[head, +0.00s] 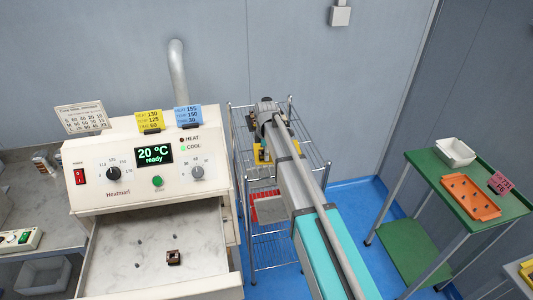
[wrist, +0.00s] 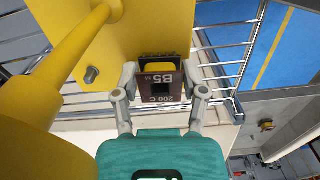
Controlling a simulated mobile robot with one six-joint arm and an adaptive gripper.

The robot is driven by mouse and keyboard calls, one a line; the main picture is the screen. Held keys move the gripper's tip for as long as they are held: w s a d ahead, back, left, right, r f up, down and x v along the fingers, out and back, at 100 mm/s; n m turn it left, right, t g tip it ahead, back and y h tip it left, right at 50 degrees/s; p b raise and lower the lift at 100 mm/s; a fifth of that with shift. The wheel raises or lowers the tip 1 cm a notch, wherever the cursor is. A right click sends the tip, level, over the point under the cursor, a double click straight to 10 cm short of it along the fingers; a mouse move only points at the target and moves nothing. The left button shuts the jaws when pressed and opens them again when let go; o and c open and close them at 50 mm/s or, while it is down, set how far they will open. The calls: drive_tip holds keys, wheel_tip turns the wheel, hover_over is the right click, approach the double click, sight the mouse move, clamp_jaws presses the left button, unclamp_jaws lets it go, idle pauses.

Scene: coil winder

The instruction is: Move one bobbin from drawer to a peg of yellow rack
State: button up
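A yellow band shows behind that face. The yellow rack (wrist: 115,35) fills the upper left, with its plate close to the bobbin; a yellow rod crosses in front. I cannot tell whether the bobbin touches the rack. In the head view the yellow rack (head: 262,154) is mostly hidden behind my arm, and my gripper is not clear. Another dark bobbin (head: 173,257) stands in the open drawer (head: 140,274).
The heater (head: 125,175) reads "20 °C ready". A green cart (head: 425,180) at right bears a white bin (head: 455,152) and an orange tray (head: 470,197).

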drive_tip(key=o, duration=0.4)
drive_tip(key=shift+r, duration=0.2)
